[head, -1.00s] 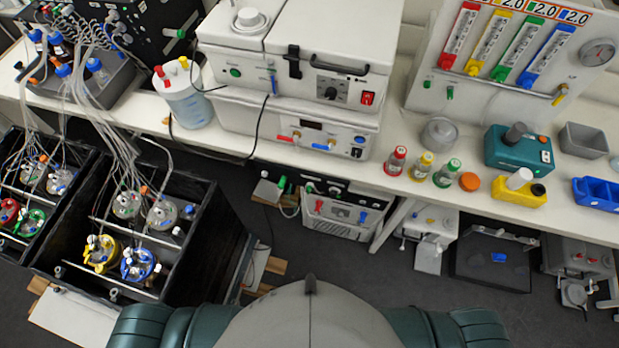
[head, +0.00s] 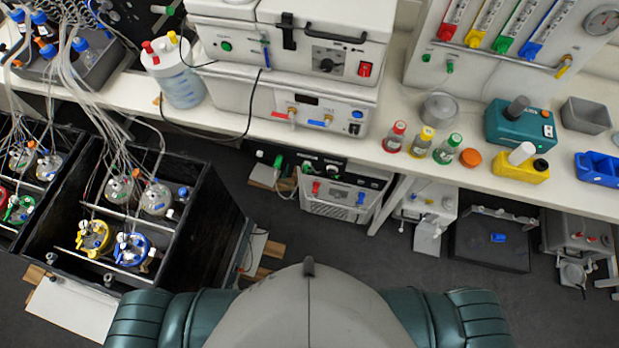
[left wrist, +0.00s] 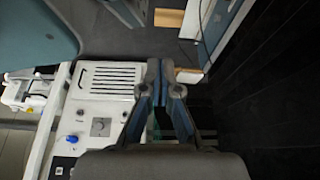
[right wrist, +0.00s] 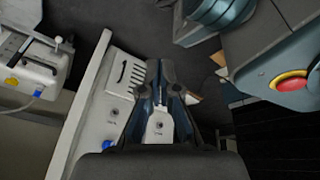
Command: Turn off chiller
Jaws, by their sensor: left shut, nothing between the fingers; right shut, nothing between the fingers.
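I cannot tell for certain which unit is the chiller. A white unit with a small display and red and blue taps (head: 270,110) stands on the bench under a lidded white unit with a red switch (head: 305,65). Below the bench is a pale unit with a front grille and red and blue fittings (head: 340,197). Neither gripper shows in the head view. My left gripper (left wrist: 153,68) is shut and empty, seen over a white panel with slots and a knob (left wrist: 97,108). My right gripper (right wrist: 155,70) is shut and empty beside a similar white panel (right wrist: 108,105).
A black frame with several capped vessels and tubes (head: 130,230) stands at the left. Bottles (head: 420,142), a teal device (head: 520,125) and a flowmeter panel (head: 480,65) are on the white bench. Dark floor is open in front of the lower units.

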